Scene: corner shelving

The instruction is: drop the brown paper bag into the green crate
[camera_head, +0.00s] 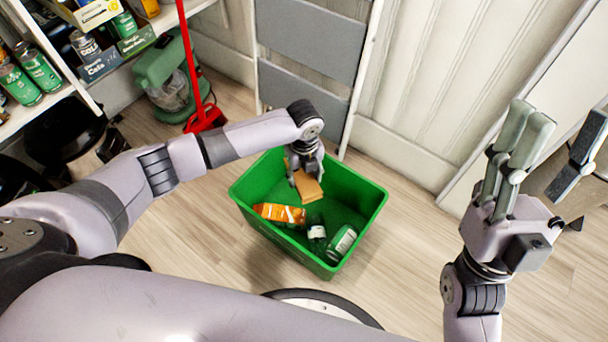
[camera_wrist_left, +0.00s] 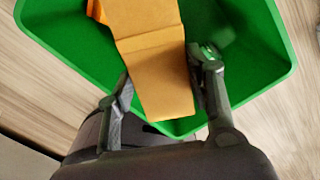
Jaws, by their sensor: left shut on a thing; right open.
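The brown paper bag (camera_head: 306,186) is in my left gripper (camera_head: 305,170), over the inside of the green crate (camera_head: 368,200). In the left wrist view the bag (camera_wrist_left: 155,65) shows between the two fingers of my left gripper (camera_wrist_left: 160,95), with the green crate (camera_wrist_left: 262,50) behind it. Whether the bag touches anything in the crate I cannot tell. My right gripper (camera_head: 545,150) is open and empty, raised at the right of the head view, away from the crate.
In the crate lie an orange package (camera_head: 280,213), a small bottle (camera_head: 317,232) and a green can (camera_head: 342,241). A shelf with cans (camera_head: 40,68) stands at the left. A red dustpan (camera_head: 205,118) and a green machine (camera_head: 165,80) stand behind. Wooden floor is free right of the crate.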

